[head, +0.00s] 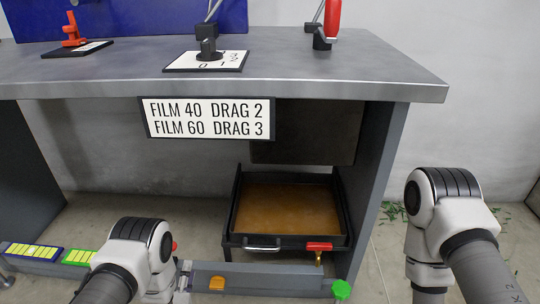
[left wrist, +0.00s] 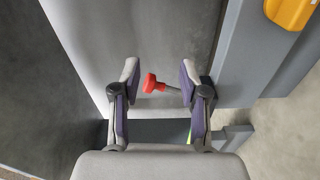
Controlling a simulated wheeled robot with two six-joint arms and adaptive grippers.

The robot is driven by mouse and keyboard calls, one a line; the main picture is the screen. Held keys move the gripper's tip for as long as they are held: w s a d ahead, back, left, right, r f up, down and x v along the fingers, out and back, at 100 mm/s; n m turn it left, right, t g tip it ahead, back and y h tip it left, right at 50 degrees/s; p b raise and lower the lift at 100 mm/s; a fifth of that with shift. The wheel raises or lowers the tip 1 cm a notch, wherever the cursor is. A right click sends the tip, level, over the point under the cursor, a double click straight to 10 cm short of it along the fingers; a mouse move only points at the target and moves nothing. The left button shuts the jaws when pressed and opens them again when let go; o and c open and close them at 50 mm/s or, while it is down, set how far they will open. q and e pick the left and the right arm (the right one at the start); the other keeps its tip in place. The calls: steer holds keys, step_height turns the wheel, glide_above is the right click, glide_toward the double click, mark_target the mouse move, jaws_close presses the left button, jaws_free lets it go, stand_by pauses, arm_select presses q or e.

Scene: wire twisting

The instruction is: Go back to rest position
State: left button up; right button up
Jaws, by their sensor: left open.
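My left gripper (left wrist: 160,74) is open in the left wrist view, its two fingers spread apart. A red knob on a short grey stem (left wrist: 152,84) shows between the fingers; I cannot tell how far beyond them it lies. In the head view my left arm stands at the lower left and mostly hides its gripper. A sliver of red (head: 174,246) shows beside that arm. My right arm stands at the lower right of the head view, with its gripper out of the picture.
A grey workbench (head: 375,75) carries a switch plate (head: 208,61) and a red-handled lever (head: 332,18). A label board (head: 207,119) hangs at its front edge. Below stands a black tray (head: 237,215) of brown liquid.

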arm_select(q)
steer(key=s+a+f+m+g+p, duration=0.1)
steer(key=s+m+g, duration=0.75)
steer(key=s, duration=0.75)
steer(key=s+a+f+m+g+p, duration=0.1)
steer(key=s+m+g, duration=0.8)
steer(key=s, duration=0.6)
step_height(320, 180, up, 38)
steer(key=p, duration=3.7)
steer(key=shift+d+n+p, duration=0.15)
steer(key=shift+n+p, duration=0.2)
arm_select(e)
step_height(320, 180, up, 41)
